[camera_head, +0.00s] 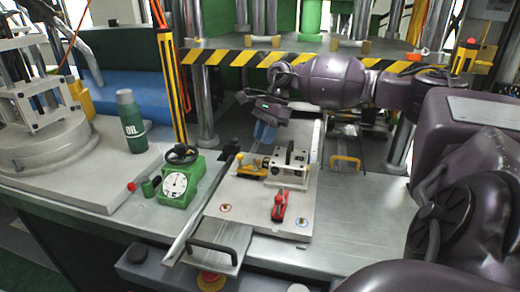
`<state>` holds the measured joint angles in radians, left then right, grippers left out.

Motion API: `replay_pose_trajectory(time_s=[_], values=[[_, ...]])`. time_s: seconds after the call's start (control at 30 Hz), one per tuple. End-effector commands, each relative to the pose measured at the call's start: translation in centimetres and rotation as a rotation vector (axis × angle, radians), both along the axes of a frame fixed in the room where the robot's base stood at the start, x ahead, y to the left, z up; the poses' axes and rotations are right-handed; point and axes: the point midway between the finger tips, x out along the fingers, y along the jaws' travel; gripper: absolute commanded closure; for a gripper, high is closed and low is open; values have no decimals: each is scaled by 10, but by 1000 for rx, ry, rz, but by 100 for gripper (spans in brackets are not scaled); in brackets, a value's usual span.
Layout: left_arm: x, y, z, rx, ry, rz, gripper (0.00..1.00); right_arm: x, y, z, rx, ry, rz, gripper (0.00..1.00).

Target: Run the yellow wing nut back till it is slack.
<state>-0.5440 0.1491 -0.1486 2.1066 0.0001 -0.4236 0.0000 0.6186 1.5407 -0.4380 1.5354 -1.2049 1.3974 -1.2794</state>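A yellow part (251,166), which looks like the yellow wing nut, sits at the left side of a light metal block (290,168) on the flat plate (245,205). Its wings are too small to make out clearly. My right gripper (264,140) reaches in from the right, with its blue fingers pointing down just above and behind the yellow part. A small gap seems to show between them, but I cannot be sure they are apart. The gap between the fingers cannot be made out. My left gripper is not in view.
A red clamp (280,205) stands on the plate's front. A black handle (212,249) is at the front edge. A green gauge box (180,182) with a black handwheel and a green oil bottle (132,122) stand to the left. A yellow handle (345,160) is to the right. Bare table lies right of the plate.

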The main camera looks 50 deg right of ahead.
Motion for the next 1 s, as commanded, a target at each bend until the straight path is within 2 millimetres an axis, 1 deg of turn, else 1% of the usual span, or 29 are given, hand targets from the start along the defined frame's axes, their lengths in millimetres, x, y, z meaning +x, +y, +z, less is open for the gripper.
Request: replay_pose_trajectory(time_s=[0.03, 0.2, 0.33, 0.87, 0.93, 0.97, 1.0], values=[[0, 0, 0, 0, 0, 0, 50, 0, -3, 7, -1, -2, -1, 78], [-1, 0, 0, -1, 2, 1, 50, -1, -8, 20, 0, 0, 1, 78], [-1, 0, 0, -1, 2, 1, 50, -1, -9, 23, 0, 0, 1, 78], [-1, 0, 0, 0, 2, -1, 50, -2, -9, 23, 0, 0, 1, 78], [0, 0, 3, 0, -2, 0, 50, -2, -9, 27, 0, -5, 1, 78], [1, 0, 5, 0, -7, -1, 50, -3, -9, 31, 0, -10, 0, 78], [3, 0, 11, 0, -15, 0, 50, -4, -9, 40, 0, -20, 1, 78]])
